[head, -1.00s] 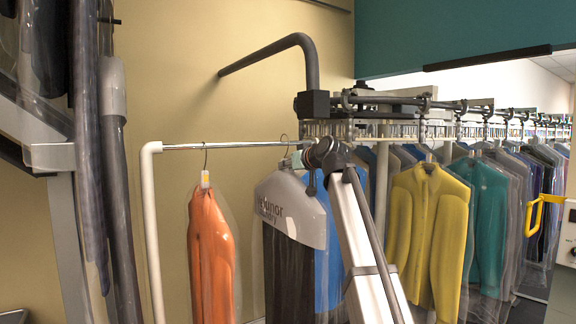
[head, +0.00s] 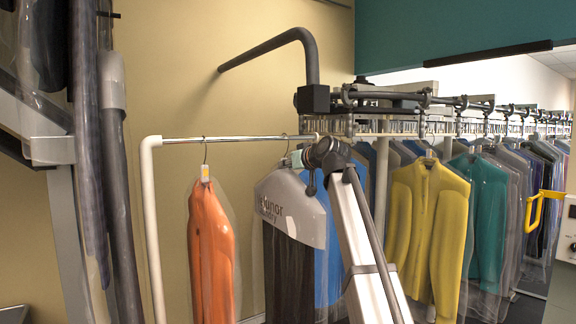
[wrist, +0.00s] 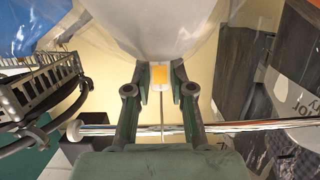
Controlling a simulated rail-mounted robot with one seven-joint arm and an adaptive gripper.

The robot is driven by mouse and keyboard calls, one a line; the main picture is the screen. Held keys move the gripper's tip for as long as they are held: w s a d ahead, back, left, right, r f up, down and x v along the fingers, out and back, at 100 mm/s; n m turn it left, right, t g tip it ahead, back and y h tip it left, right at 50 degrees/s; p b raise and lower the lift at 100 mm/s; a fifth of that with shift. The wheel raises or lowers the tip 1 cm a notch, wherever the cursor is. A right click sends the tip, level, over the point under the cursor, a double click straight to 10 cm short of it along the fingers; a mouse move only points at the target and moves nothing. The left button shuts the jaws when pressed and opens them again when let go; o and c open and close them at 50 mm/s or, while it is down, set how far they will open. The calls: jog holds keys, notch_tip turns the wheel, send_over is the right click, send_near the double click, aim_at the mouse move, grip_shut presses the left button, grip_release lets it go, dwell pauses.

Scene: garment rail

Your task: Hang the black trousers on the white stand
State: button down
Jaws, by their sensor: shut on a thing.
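The black trousers (head: 288,278) hang under a white printed cover (head: 290,208) in the head view. The white stand (head: 155,230) has a white upright and a thin metal rail (head: 240,138). The trousers' hanger hook is at rail height; I cannot tell whether it rests on the rail. My gripper (wrist: 160,85) is shut on the hanger neck by a yellow tag (wrist: 160,75), with a pale cover (wrist: 160,25) beside it in the wrist view. The hook stem reaches to the stand's rail (wrist: 250,125).
An orange garment (head: 210,250) hangs on the same rail to the left, with a gap of bare rail between. A blue garment (head: 330,255) is close behind the trousers. To the right, a conveyor (head: 400,105) carries a yellow jacket (head: 428,220), a teal one (head: 485,210) and others.

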jog(key=c, duration=0.9)
grip_release()
jog(key=shift+r, duration=0.1)
jog(key=shift+s, duration=0.1)
jog(key=v, duration=1.2)
jog(key=shift+o, duration=0.9)
